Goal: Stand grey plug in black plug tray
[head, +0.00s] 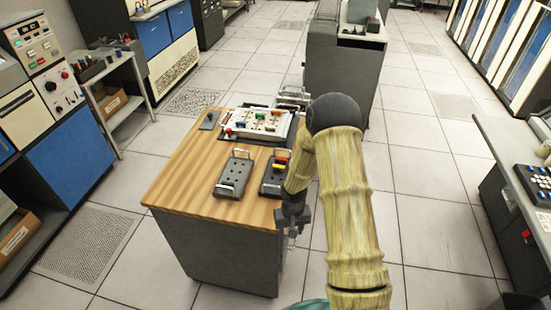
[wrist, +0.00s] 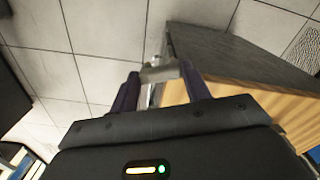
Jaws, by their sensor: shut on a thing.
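My gripper (head: 291,229) is at the table's near right corner in the head view, past the edge with floor behind it. In the wrist view my gripper (wrist: 160,76) is shut on a small pale grey piece, the grey plug (wrist: 159,72), held across the fingertips. The plug is too small to make out in the head view. Two dark plug trays with handles lie on the table. The right tray (head: 268,188) holds a red and a yellow plug and is partly hidden by my arm. I cannot tell which is the black one.
The wooden table (head: 185,185) has bare room at its left and front. A white panel (head: 258,123) with coloured plugs lies at the back. A grey cabinet (head: 350,55) stands behind. Floor around the table is clear.

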